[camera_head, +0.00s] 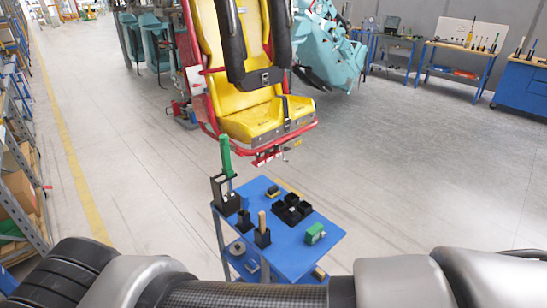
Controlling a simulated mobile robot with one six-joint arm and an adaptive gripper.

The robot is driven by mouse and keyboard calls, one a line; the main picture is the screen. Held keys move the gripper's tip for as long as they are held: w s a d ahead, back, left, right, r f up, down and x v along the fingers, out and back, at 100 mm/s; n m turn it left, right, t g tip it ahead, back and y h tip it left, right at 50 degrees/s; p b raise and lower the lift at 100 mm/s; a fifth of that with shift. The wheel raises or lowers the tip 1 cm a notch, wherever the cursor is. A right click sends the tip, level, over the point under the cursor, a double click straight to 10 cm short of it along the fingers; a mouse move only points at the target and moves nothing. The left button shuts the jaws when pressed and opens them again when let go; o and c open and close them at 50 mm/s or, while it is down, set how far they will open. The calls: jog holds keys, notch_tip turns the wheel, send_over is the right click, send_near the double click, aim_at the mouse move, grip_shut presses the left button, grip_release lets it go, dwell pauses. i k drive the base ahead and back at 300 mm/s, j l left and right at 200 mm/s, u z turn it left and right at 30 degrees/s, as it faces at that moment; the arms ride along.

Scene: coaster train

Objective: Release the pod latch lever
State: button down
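The pod is a yellow seat (247,102) in a red frame with a black restraint (262,78) hanging down over its backrest. It is in the upper middle of the head view, beyond a small blue cart. A small red part (268,157) sticks out under the front edge of the seat. I cannot tell whether this is the latch lever, as it is too small to make out. My arm links cross the bottom of the view. My gripper is not in view.
The blue cart (318,258) stands between my arm and the seat. It carries a tall green-handled tool (226,156), black holders, a black tray (292,209) and a green block (315,233). Shelving is at left, workbenches at back right. The floor right of the seat is clear.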

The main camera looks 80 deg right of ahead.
aim_at(238, 153)
jog(key=i+l+z, duration=0.3)
jog(key=z, duration=0.15)
jog(key=i+l+z, duration=0.2)
jog(key=i+z, duration=0.2)
jog(key=i+l+z, duration=0.1)
jog(key=i+z, duration=0.6)
jog(key=z, duration=0.15)
jog(key=i+j+z, duration=0.2)
jog(key=i+z, duration=0.25)
jog(key=i+l+z, duration=0.15)
jog(key=i+l, duration=0.05)
jog(key=i, duration=0.05)
